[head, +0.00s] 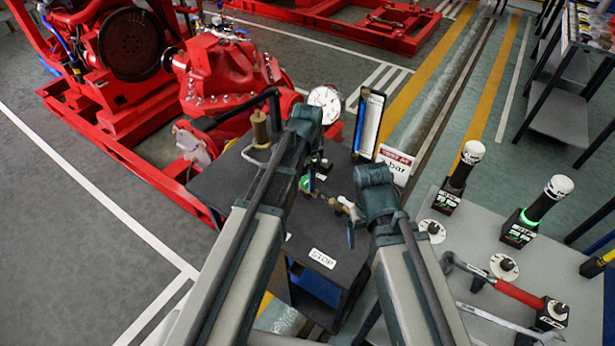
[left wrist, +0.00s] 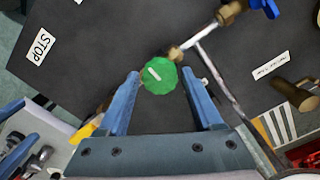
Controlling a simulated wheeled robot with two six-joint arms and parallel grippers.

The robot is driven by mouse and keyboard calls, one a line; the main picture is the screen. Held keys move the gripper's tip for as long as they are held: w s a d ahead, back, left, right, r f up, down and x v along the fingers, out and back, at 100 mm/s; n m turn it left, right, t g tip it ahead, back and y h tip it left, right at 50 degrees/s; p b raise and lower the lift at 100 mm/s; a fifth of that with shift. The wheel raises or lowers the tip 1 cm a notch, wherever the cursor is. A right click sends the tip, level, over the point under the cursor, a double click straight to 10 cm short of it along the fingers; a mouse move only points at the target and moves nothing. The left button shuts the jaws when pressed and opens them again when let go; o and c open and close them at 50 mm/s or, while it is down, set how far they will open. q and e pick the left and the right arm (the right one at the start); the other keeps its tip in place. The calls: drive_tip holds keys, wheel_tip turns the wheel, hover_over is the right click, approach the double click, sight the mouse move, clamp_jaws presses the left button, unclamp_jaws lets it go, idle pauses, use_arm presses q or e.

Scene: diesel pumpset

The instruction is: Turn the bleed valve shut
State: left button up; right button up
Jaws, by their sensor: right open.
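The bleed valve appears to be the green faceted knob (left wrist: 160,75) with a white mark on top, on brass pipework over the dark bench top. It also shows small in the head view (head: 304,183). My left gripper (left wrist: 163,82) is open, its blue fingers on either side of the knob with gaps visible. In the head view my left gripper (head: 312,172) is partly hidden by its own wrist. My right gripper (head: 351,222) is near the bench's right side; its wrist covers much of it, and it is open. I see nothing held in it.
A brass fitting with a blue handle (left wrist: 270,8) lies beyond the knob. A STOP label (head: 322,258) marks the bench top. A gauge (head: 325,103) and framed tube (head: 368,125) stand behind. A grey table (head: 465,235) with tools stands at right.

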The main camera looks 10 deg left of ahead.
use_arm(q)
drive_tip(key=shift+o, duration=1)
wheel_tip(320, 180, up, 14)
drive_tip(key=p, duration=1.3)
drive_tip(key=shift+p, duration=0.4)
use_arm(e)
wheel_tip(320, 180, up, 14)
use_arm(q)
drive_tip(key=shift+f, duration=0.15)
use_arm(e)
drive_tip(key=shift+f, duration=0.2)
use_arm(q)
wheel_tip(320, 180, down, 13)
drive_tip(key=b, duration=1.3)
drive_tip(key=shift+f, duration=0.1)
use_arm(e)
wheel_tip(320, 180, down, 13)
use_arm(q)
drive_tip(key=shift+r, duration=0.2)
use_arm(e)
drive_tip(key=shift+r, duration=0.1)
